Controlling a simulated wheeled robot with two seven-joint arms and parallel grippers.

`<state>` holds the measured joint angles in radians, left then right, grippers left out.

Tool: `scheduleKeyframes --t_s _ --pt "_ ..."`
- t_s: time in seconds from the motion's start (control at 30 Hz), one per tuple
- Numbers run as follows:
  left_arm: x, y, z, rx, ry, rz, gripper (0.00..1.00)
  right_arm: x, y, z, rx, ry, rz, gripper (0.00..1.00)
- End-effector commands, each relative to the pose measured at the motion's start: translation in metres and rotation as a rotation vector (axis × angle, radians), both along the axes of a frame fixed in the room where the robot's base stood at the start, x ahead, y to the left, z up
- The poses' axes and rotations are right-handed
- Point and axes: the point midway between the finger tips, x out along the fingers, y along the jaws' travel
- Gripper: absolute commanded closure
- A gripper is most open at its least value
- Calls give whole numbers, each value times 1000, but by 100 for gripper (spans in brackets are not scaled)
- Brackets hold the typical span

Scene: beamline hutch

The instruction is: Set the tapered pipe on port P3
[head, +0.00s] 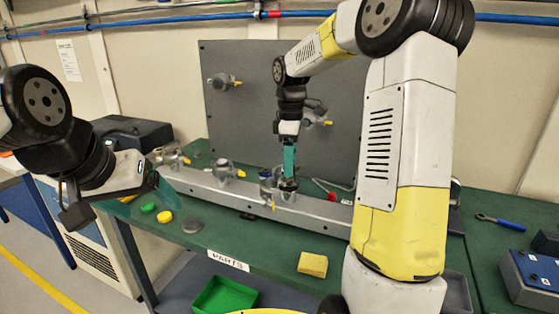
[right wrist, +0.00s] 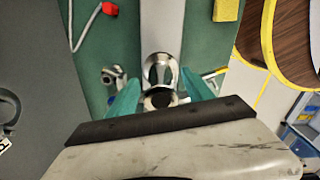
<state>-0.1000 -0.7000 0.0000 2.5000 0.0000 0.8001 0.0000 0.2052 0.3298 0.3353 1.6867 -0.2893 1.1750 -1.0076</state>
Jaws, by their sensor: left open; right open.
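My right gripper (head: 289,172) points down over a metal port with a yellow handle (head: 285,196) on the grey rail (head: 325,210). In the right wrist view its teal fingers (right wrist: 160,97) are open, one on each side of a shiny metal piece with a round dark opening (right wrist: 160,72). This piece may be the tapered pipe at the port; I cannot tell how it is seated, and no port label is readable. My left gripper (head: 150,192) is open and empty, off to the left near the bench's front edge.
Other metal ports (head: 225,169) stand along the rail, and some are on the grey upright panel (head: 240,120). Green (head: 148,207) and yellow (head: 165,216) caps lie in front. A yellow sponge (head: 313,264) lies near the front edge; a green bin (head: 224,296) is below.

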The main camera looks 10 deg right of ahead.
Motion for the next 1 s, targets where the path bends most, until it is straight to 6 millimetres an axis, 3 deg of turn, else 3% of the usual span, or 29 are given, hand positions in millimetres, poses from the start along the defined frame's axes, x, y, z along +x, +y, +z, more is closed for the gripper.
scheduleKeyframes --t_s 0.17,0.4,0.67,0.77,1.0 --pt "0 0 0 0 0 0 21 1 0 14 0 -4 0 40" --pt "0 0 0 0 0 0 21 1 0 55 1 -4 -1 40" --pt "0 0 0 0 0 0 21 -7 1 82 -2 -16 -26 40" --pt "0 0 0 0 0 0 21 -27 6 93 0 -57 -104 40" --pt "0 0 0 0 0 0 21 -113 14 111 84 -222 -479 40"
